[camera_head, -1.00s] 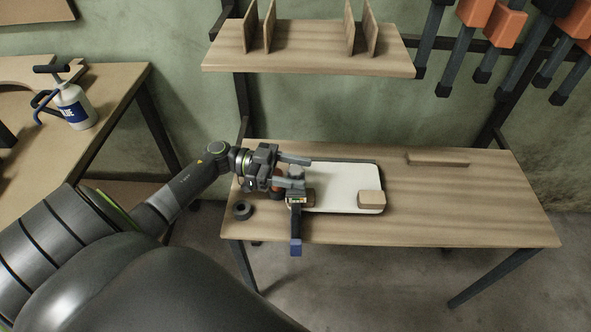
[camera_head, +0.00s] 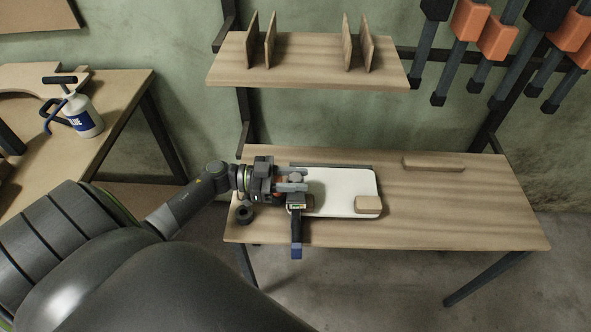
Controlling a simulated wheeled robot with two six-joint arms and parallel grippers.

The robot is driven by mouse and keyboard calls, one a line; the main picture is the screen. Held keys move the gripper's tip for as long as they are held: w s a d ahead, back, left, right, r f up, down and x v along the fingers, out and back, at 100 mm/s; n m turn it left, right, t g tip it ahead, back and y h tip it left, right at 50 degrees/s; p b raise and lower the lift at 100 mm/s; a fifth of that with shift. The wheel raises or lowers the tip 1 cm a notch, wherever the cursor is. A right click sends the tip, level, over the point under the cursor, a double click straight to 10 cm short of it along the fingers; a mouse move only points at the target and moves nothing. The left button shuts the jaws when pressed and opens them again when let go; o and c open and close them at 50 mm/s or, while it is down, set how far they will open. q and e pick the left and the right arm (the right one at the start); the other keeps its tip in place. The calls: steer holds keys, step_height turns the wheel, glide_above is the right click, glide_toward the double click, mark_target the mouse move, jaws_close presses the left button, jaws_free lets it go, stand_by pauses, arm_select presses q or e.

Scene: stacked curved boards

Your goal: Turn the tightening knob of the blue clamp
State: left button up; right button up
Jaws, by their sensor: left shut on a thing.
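The blue clamp (camera_head: 297,227) sits at the front left of the white board (camera_head: 335,183) on the workbench. Its dark bar points toward me past the bench's front edge and ends in a blue tip. A small grey knob (camera_head: 296,178) shows at the clamp's upper end. My left gripper (camera_head: 299,180) reaches in from the left, its two fingers closed on the grey knob from both sides. The fingers and gripper body hide part of the clamp and the board's left end. My right gripper is not in view.
A wooden block (camera_head: 368,205) lies on the board's right front corner. A wooden strip (camera_head: 433,164) lies at the back right. A shelf (camera_head: 310,70) hangs above.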

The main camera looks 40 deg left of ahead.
arm_select(q)
steer(key=n+t+y+p, duration=0.1)
steer(key=p, duration=0.1)
steer(key=n+t+y+p, duration=0.3)
steer(key=t+p, duration=0.1)
steer(key=shift+s+r+n+y, duration=0.1)
steer(key=shift+r+n+y, duration=0.15)
steer(key=shift+n+y, duration=0.05)
steer(key=shift+f+n+t+y+p, duration=0.15)
steer(key=shift+n+t+y+p, duration=0.55)
steer(key=shift+y, duration=0.4)
steer(key=shift+f+n+t+y+p, duration=0.1)
steer(key=shift+n+t+y+p, duration=0.4)
steer(key=shift+n+y, duration=0.9)
steer(key=shift+y, duration=0.5)
steer(key=o, duration=1)
steer(key=shift+c, duration=0.2)
